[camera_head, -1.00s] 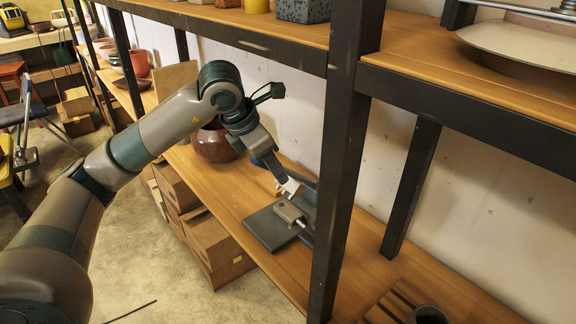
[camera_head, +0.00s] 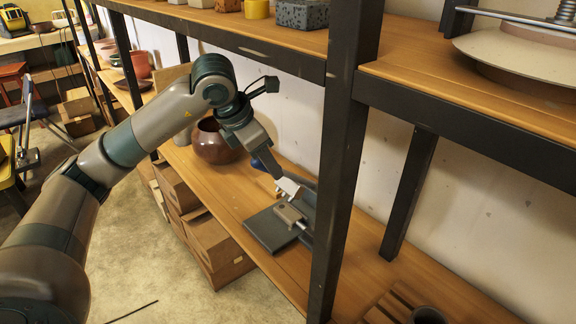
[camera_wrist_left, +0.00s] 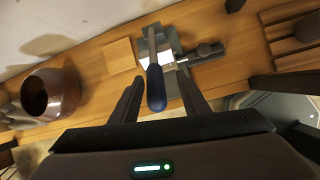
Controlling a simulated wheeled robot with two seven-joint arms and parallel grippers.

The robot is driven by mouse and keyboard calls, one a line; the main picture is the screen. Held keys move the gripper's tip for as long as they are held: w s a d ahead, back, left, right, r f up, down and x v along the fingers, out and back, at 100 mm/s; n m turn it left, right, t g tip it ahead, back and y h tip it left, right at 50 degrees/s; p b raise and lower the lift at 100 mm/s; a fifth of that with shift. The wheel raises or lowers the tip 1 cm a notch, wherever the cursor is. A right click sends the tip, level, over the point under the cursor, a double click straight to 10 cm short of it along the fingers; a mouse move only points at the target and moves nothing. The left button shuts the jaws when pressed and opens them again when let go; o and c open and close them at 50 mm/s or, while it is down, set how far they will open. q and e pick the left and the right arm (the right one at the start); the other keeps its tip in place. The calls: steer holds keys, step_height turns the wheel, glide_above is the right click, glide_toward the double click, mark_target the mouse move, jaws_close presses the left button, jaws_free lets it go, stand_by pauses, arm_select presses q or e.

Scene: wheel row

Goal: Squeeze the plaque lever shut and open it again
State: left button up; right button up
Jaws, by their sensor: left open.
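The plaque is a dark grey plate (camera_head: 268,228) lying on the wooden shelf board, with a grey metal block (camera_head: 289,214) on it. Its lever has a pale metal arm (camera_head: 289,187) and a blue handle, partly hidden behind my finger in the head view. In the left wrist view the blue handle (camera_wrist_left: 156,92) points toward me, raised above the board. My left gripper (camera_head: 274,168) is open, with one finger on each side of the handle; a gap shows on both sides in the wrist view (camera_wrist_left: 160,78). My right gripper is not in view.
A dark shelf post (camera_head: 342,160) stands just right of the plaque. A brown round pot (camera_head: 212,143) sits on the board to the left. Cardboard boxes (camera_head: 215,250) stand below. An upper shelf (camera_head: 240,35) runs above my arm.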

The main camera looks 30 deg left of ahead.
arm_select(q)
steer(key=shift+p+v, duration=0.9)
steer(key=shift+v, duration=1.15)
steer(key=shift+r, duration=0.25)
steer(key=shift+r, duration=0.1)
steer(key=shift+r+p, duration=0.1)
steer(key=shift+p, duration=0.25)
